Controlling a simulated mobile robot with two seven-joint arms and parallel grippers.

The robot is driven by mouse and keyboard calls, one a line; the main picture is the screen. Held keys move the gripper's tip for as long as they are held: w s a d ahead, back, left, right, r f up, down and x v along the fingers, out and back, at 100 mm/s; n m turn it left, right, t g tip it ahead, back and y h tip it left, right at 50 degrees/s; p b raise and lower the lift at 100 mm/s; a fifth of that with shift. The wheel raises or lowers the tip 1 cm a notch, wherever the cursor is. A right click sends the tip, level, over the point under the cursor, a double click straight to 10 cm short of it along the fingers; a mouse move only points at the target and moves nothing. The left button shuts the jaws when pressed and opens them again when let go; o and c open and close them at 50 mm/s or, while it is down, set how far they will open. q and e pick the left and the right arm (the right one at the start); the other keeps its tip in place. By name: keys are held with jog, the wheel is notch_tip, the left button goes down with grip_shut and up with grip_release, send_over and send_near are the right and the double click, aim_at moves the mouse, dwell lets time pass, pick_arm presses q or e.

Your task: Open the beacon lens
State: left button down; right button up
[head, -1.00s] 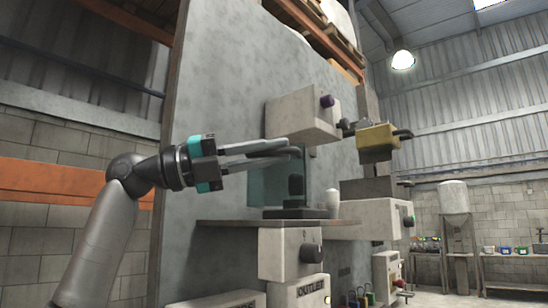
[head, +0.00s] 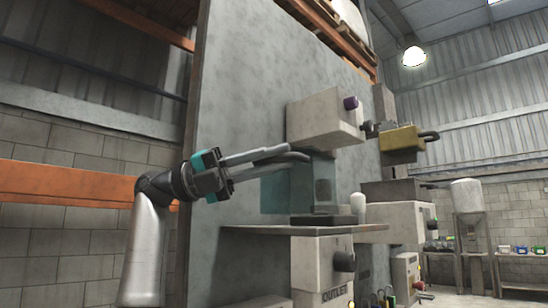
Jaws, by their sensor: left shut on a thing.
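The beacon lens (head: 275,193) looks like a see-through teal panel or box, standing above a black base (head: 320,220) on a grey shelf against the tall panel. My left gripper (head: 297,153) reaches in from the left, its long grey fingers close together at the lens's top edge, just under a beige box. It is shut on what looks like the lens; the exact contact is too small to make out. Part of the lens's right side lies in the shade of the box. My right gripper does not show.
The beige box (head: 325,118) with a purple knob juts out just above the fingers. A white cylinder (head: 357,205) stands right of the lens. A yellow box (head: 401,140) is farther right.

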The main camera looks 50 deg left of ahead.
pick_arm(q)
jog(key=c, duration=1.2)
grip_release()
jog(key=shift+o, duration=0.2)
